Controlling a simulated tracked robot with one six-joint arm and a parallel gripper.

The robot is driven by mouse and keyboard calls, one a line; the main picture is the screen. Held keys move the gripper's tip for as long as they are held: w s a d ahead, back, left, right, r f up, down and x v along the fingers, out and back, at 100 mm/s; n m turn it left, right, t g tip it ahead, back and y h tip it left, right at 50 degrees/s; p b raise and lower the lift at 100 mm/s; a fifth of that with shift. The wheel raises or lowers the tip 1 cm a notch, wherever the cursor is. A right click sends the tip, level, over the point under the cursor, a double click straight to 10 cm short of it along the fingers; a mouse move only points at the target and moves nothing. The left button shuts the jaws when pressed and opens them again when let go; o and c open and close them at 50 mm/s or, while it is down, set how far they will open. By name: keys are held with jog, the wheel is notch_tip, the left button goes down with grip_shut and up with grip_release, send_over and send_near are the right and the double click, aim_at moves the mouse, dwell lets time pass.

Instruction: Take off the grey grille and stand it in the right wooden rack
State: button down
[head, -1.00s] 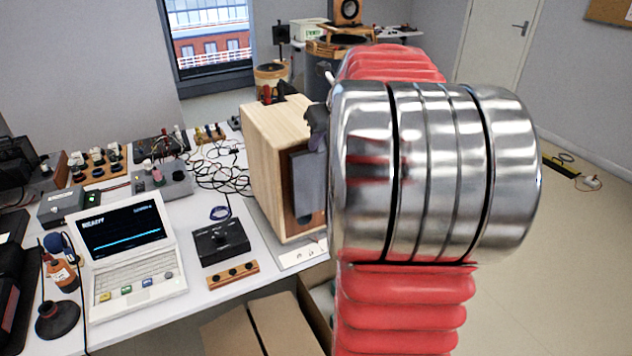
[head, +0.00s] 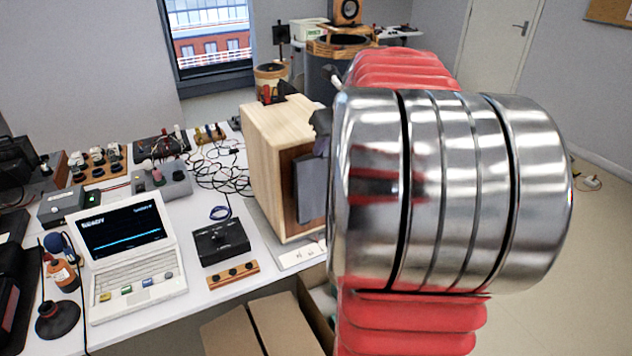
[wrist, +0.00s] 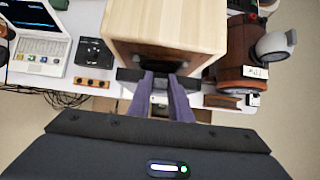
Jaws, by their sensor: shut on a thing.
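The grey grille (head: 311,188) is upright at the front of the pale wooden speaker (head: 272,150) in the head view, a little off its brown front. In the wrist view the grille (wrist: 128,74) shows nearly edge-on as a dark bar before the speaker's front (wrist: 150,54). My gripper's purple-grey fingers (wrist: 162,77) are shut on its upper edge, near the middle. In the head view my arm hides most of the gripper and the grille's right side. I cannot clearly make out the right wooden rack; a small brown wooden piece (wrist: 223,102) lies right of the grille.
A red-brown drum-shaped object (wrist: 240,72) stands right of the speaker. A white laptop (head: 130,255), a black box (head: 221,242) and tangled cables are to its left on the white bench (head: 205,290). An open cardboard box (head: 285,318) is below the bench edge.

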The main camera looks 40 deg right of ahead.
jog(key=shift+s+a, duration=0.2)
jog(key=shift+s, duration=0.45)
jog(key=shift+s+a, duration=0.2)
jog(key=shift+s, duration=0.45)
